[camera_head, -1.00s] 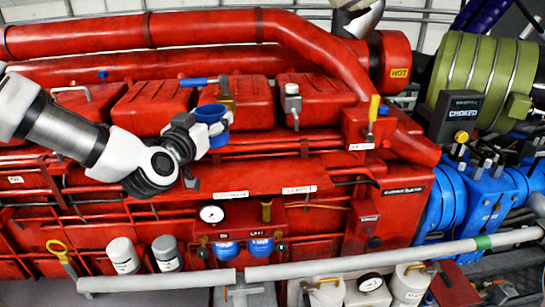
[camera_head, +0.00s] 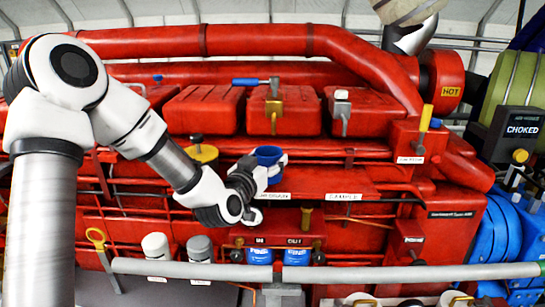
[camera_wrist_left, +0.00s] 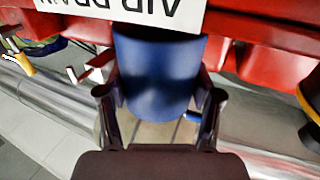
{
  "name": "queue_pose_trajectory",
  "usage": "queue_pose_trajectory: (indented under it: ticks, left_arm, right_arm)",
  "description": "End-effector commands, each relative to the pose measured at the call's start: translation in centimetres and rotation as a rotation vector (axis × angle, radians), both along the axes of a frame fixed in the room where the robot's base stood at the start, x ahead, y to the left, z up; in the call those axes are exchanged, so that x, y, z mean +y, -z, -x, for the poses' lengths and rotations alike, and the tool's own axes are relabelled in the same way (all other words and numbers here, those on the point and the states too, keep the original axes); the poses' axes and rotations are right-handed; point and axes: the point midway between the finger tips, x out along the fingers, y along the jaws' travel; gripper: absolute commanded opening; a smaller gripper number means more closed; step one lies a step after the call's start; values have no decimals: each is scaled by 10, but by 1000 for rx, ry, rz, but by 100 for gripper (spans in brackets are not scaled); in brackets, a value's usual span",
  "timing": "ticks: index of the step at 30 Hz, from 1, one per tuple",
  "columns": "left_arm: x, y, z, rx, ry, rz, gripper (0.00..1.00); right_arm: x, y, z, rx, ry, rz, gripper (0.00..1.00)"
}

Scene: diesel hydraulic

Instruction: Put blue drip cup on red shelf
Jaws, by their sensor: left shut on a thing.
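The blue drip cup (camera_head: 268,153) is held by my left gripper (camera_head: 270,170) just over the red shelf (camera_head: 325,178) on the front of the engine. The cup looks roughly upright with its opening up. In the left wrist view the cup (camera_wrist_left: 155,70) sits between the two dark fingers, which are closed on its sides. The shelf's front edge carries the white labels AIR DRAIN (camera_head: 267,196) and SAMPLE (camera_head: 343,197). I cannot tell whether the cup's bottom touches the shelf. My right gripper is not in view.
A yellow cap with a black knob (camera_head: 202,152) stands left of the cup. Red valve covers (camera_head: 293,112) rise behind. A brass fitting (camera_head: 306,217) and a grey rail (camera_head: 200,269) are below. The shelf right of the cup looks clear.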

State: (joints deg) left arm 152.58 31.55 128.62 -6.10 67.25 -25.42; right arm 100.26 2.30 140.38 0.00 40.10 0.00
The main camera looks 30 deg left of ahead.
Motion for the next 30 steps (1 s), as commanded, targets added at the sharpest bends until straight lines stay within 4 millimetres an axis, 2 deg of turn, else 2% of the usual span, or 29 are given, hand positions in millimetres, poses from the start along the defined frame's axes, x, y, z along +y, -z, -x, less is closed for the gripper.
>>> queue_pose_trajectory:
  ticks: [4, 8, 19, 20, 21, 22, 30]
  left_arm:
    - [5, -3, -29, 2, 1, -5, 20]
    - [5, 12, -28, 2, 0, 0, 20]
    - [5, 19, -28, 0, 0, 0, 20]
    - [5, 18, -28, 0, 0, 0, 72]
    - [5, 17, -28, 0, 0, 0, 86]
    - [5, 17, -28, 0, 0, 0, 91]
    - [5, 17, -28, 0, 0, 0, 91]
  right_arm:
    - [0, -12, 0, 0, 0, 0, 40]
    - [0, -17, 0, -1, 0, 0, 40]
    - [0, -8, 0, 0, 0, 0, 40]
    - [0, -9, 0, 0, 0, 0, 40]
    - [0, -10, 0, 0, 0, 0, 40]
    - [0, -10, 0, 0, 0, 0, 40]
    - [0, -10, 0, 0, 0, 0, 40]
